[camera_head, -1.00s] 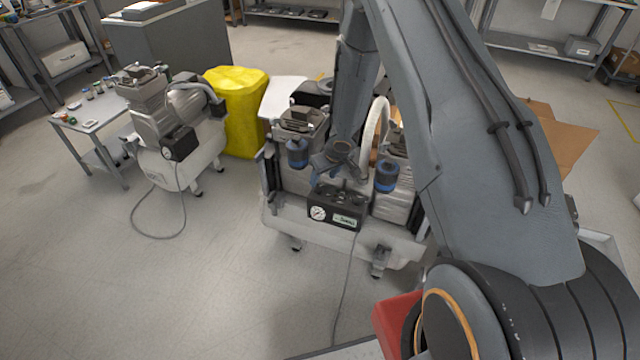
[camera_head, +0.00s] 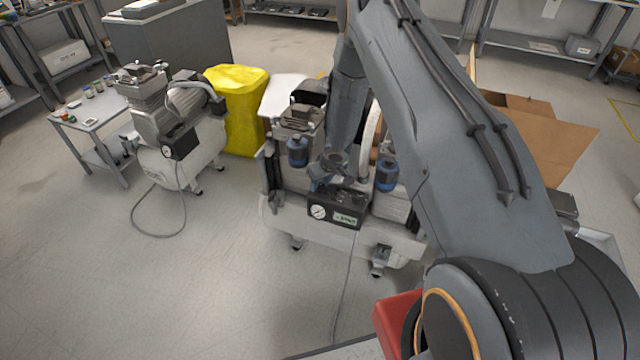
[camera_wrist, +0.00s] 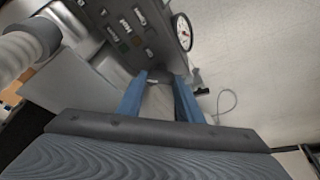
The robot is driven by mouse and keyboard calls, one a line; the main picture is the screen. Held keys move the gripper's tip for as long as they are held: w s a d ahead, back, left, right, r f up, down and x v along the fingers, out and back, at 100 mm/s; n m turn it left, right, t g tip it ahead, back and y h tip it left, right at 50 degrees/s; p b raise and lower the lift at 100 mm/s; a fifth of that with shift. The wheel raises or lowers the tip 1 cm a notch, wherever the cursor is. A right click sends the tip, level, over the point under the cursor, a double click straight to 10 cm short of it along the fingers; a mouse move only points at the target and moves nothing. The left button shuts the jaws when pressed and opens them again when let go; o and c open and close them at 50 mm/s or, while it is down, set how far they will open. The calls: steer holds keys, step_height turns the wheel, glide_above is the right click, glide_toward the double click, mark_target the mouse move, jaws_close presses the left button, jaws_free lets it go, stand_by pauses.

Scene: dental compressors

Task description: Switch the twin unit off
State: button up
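The twin unit (camera_head: 300,218) is a compressor with two motor heads on a white tank, in the middle of the head view. Its black control box (camera_head: 345,208) has a round gauge and a green-marked label on the front. My gripper (camera_head: 320,184) points down just above the box's left side; contact cannot be told. In the wrist view, the two blue fingers of my gripper (camera_wrist: 161,79) stand apart with nothing visibly held. My arm hides part of the unit's right side.
A single compressor (camera_head: 160,165) with its own gauge box stands to the left. A yellow-covered object (camera_head: 242,110) is behind, between the compressors. A cardboard box (camera_head: 540,135) lies at right. A cable (camera_head: 347,285) hangs from the control box to the floor. The front-left floor is clear.

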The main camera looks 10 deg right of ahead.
steer(key=shift+c, duration=1.4)
steer(key=shift+n+y, duration=0.3)
steer(key=shift+n, duration=0.3)
steer(key=n+y+b, duration=0.1)
steer(key=n, duration=0.1)
steer(key=shift+w+d+n+g, duration=0.1)
steer(key=shift+d+n+g, duration=0.05)
steer(key=shift+n+g, duration=0.2)
steer(key=shift+n+g+y+b, duration=0.45)
steer(key=shift+n+b, duration=0.3)
steer(key=shift+n, duration=0.9)
steer(key=shift+w, duration=0.1)
steer(key=o, duration=1.1)
